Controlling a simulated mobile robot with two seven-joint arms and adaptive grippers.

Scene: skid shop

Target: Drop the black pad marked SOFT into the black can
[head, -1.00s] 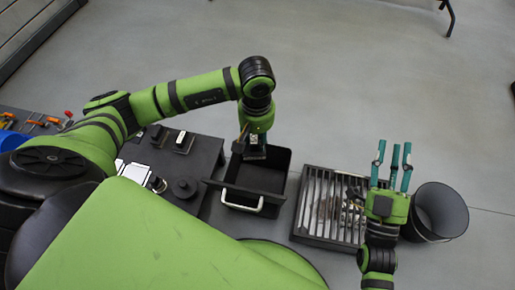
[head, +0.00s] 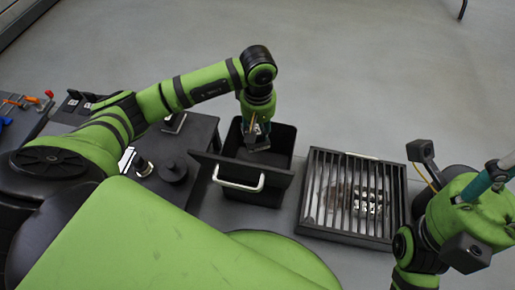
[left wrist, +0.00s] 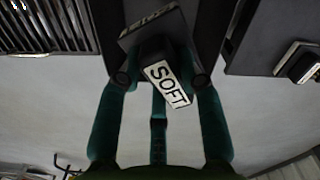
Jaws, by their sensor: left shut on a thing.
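The black pad marked SOFT (left wrist: 168,84) is between the teal fingers of my left gripper (left wrist: 160,75) in the left wrist view, its white label towards the camera. In the head view my left gripper (head: 257,137) points down over the open black bin with a metal handle (head: 279,148); the pad's outline is hard to make out there. The right fingers are partly cut off at the picture's right edge.
A slatted grate tray (head: 312,195) stands between the bin and my right arm. A dark table (head: 203,150) with small items is left of the bin. Open floor lies behind.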

